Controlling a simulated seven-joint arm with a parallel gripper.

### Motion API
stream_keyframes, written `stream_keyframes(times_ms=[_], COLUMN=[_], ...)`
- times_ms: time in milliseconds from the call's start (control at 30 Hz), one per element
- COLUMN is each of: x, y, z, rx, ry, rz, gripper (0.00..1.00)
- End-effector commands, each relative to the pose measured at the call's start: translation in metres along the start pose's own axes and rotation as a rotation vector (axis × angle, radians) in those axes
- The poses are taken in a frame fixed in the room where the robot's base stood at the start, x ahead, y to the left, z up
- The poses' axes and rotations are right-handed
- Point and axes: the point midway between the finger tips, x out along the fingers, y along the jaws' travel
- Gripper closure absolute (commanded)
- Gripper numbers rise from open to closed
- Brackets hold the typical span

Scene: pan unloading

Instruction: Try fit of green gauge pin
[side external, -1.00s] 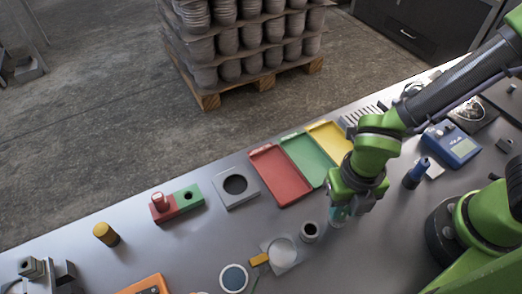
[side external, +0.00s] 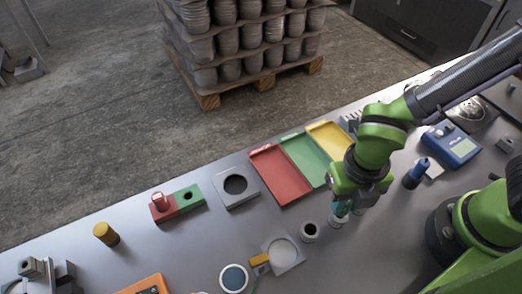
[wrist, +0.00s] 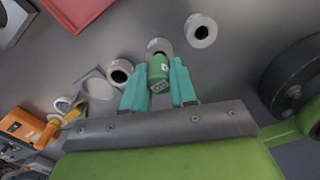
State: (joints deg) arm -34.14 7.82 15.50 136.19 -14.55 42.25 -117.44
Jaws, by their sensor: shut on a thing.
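My gripper (wrist: 159,85) is shut on the green gauge pin (wrist: 158,70), which stands between its teal fingers in the wrist view. A grey ring-shaped holder (wrist: 158,45) shows just beyond the pin, partly hidden by it. In the side view my gripper (side external: 347,208) is over the right part of the bench, above a small grey holder (side external: 336,222); the pin is hard to make out there. The red and green block (side external: 190,200) lies at the left, with a red piece (side external: 158,199) on its red half and an open dark hole in its green half.
Red (side external: 278,172), green (side external: 305,160) and yellow (side external: 328,137) trays lie behind my gripper. A grey block with a round hole (side external: 218,200) sits between the block and the red tray. Another ring holder (side external: 310,231) and a square plate (side external: 290,262) stand left of my gripper.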

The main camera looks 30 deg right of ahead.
Motion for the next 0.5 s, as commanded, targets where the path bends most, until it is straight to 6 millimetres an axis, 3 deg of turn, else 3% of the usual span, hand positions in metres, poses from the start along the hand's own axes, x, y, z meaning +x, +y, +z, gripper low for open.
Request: stream_keyframes(times_ms=[500], x=[-0.021], y=[0.001], z=[0.000], rx=[0.001], ry=[-0.001], rz=[0.002], gripper=[1.00])
